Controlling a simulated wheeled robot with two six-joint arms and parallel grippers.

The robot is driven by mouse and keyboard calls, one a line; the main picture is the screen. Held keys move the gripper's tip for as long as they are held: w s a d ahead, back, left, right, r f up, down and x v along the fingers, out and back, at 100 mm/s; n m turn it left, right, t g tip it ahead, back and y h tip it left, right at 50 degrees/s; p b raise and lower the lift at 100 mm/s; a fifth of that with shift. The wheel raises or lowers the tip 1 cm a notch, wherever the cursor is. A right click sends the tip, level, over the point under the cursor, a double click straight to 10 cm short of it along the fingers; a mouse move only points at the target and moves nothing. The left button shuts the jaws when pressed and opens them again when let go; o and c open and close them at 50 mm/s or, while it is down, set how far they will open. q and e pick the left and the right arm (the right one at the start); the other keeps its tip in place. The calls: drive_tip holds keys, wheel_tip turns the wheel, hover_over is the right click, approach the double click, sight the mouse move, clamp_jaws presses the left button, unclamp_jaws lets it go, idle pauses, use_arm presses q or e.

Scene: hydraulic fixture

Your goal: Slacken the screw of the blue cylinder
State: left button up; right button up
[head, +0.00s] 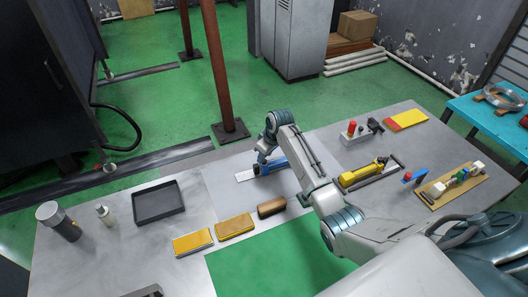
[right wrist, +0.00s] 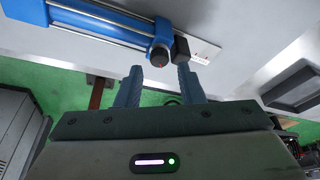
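The blue cylinder (head: 277,164) lies on a white plate on the table, partly hidden behind my right arm. In the right wrist view the blue cylinder (right wrist: 95,22) shows silver rods along its side. At its end is a round dark knob (right wrist: 159,56) with a red mark, probably the screw, beside a black block (right wrist: 181,49). My right gripper (right wrist: 160,76) is open and empty, its two fingers apart just short of the knob. In the head view my right gripper (head: 262,157) is at the cylinder's left end. My left gripper is not in view.
A black tray (head: 158,203) and a grey canister (head: 58,222) are at the left. Yellow and brown blocks (head: 235,226) line the front edge. A red-knobbed fixture (head: 351,132) is at the back right.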

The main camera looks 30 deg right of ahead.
drive_tip(key=shift+m, duration=0.7)
drive_tip(key=shift+m+h, duration=0.3)
drive_tip(key=shift+m, duration=0.3)
use_arm(q)
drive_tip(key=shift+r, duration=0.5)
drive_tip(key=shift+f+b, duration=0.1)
drive_tip(key=shift+b, duration=0.25)
use_arm(e)
drive_tip(key=shift+f, duration=0.2)
drive_tip(key=shift+f+b, duration=0.45)
drive_tip(key=shift+f, duration=0.6)
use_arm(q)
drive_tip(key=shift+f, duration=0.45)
use_arm(e)
drive_tip(key=shift+s, duration=0.1)
drive_tip(key=c, duration=0.7)
